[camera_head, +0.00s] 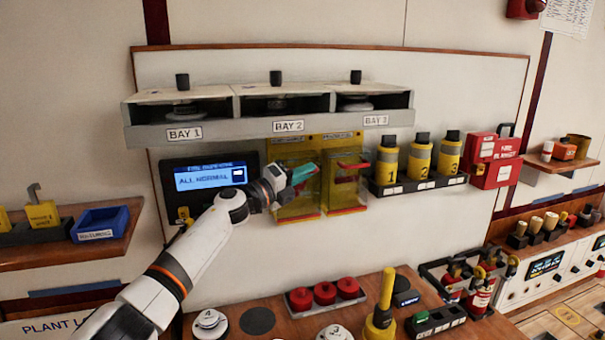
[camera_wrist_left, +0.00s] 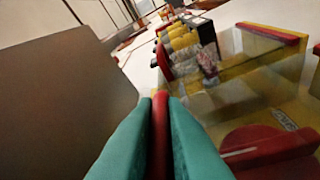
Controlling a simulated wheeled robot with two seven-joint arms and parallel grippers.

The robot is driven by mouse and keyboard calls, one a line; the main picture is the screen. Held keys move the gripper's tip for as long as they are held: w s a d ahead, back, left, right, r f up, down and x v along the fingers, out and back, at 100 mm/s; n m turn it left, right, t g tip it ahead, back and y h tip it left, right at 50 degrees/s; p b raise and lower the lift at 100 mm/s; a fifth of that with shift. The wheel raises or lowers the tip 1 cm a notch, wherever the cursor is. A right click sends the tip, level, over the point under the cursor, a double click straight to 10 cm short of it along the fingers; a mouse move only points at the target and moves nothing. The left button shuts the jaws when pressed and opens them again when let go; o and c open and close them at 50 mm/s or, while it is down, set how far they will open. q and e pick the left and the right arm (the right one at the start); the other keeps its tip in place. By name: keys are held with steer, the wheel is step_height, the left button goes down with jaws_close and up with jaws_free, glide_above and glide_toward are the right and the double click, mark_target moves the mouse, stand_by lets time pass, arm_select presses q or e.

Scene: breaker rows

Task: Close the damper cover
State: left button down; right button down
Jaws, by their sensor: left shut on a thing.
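Two clear covers with yellow frames sit side by side on the wall panel, under the bay shelf. The left clear cover (camera_head: 290,206) is partly hidden by my gripper; the right clear cover (camera_head: 343,190) has a red bar across it. Their small labels are too blurred to read, so I cannot tell which is the damper cover by name. My left gripper (camera_head: 303,174), with teal fingers, is at the left cover. In the left wrist view its fingers are shut on a red handle strip (camera_wrist_left: 160,125). How far the cover stands open is unclear. My right gripper is out of view.
A screen (camera_head: 208,178) reading ALL NORMAL is left of the covers. Numbered yellow canisters (camera_head: 418,160) stand close on the right. The bay shelf (camera_head: 270,130) juts out above. A wooden bench (camera_head: 270,318) with red knobs (camera_head: 325,293) and a yellow-handled tool (camera_head: 386,300) lies below.

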arm_select(q)
steer(key=c, duration=1.5)
jaws_free()
steer(key=shift+r, duration=0.4)
steer(key=shift+c, duration=0.2)
steer(key=shift+o, duration=0.3)
steer(key=shift+w+d+f, duration=0.25)
steer(key=shift+d+f, duration=0.1)
steer(key=shift+a, duration=0.1)
steer(key=shift+s+a+f, duration=0.1)
steer(key=shift+s+a, duration=0.2)
steer(key=shift+a, duration=0.2)
steer(key=b+v, duration=0.2)
steer(key=v, duration=0.8)
steer(key=shift+s+a+b, duration=0.2)
steer(key=shift+s+b, duration=0.1)
